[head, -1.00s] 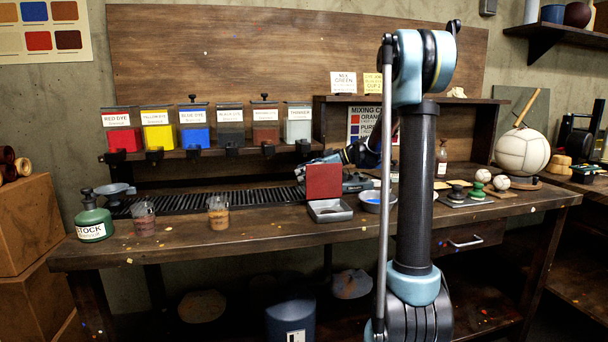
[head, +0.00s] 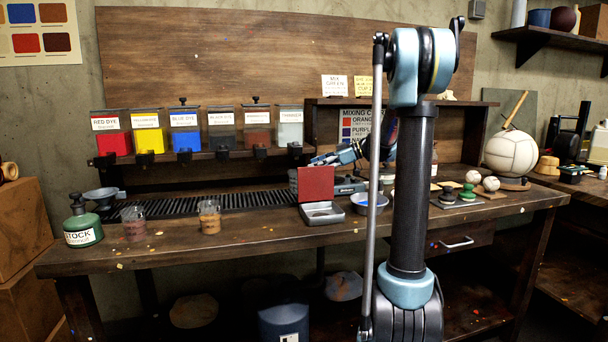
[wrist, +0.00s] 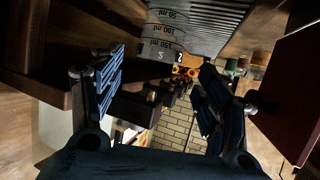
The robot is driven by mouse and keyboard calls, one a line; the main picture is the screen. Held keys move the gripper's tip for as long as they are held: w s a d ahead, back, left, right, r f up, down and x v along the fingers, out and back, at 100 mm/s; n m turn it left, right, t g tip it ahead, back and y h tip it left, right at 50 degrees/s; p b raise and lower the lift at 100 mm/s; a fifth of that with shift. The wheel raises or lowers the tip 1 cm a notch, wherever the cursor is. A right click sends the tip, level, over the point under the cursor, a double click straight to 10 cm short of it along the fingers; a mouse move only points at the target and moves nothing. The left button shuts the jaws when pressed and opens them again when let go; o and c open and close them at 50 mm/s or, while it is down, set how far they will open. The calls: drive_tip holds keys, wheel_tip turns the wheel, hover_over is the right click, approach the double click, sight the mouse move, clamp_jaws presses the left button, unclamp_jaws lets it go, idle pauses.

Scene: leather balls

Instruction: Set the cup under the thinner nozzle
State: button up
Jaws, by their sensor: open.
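The thinner canister (head: 290,130), pale grey-green, is the rightmost in the row of dye canisters, with a dark nozzle (head: 294,150) below it. Two clear cups stand on the bench front, a left one (head: 134,224) with reddish-brown contents and another (head: 209,217) with orange-brown contents. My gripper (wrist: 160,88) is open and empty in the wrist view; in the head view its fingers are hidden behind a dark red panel. A cup with ml markings (wrist: 166,35) shows beyond the fingers in the wrist view, apart from them. I cannot tell which cup this is.
A slatted black rack (head: 230,200) runs below the nozzles. The red panel (head: 316,184) and a grey tray (head: 323,213) stand at its right end, near a bowl (head: 368,204). A green stock bottle (head: 82,222) stands at the bench's left end.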

drive_tip(key=v, duration=0.3)
drive_tip(key=shift+d+r, duration=0.15)
drive_tip(key=shift+d, duration=0.1)
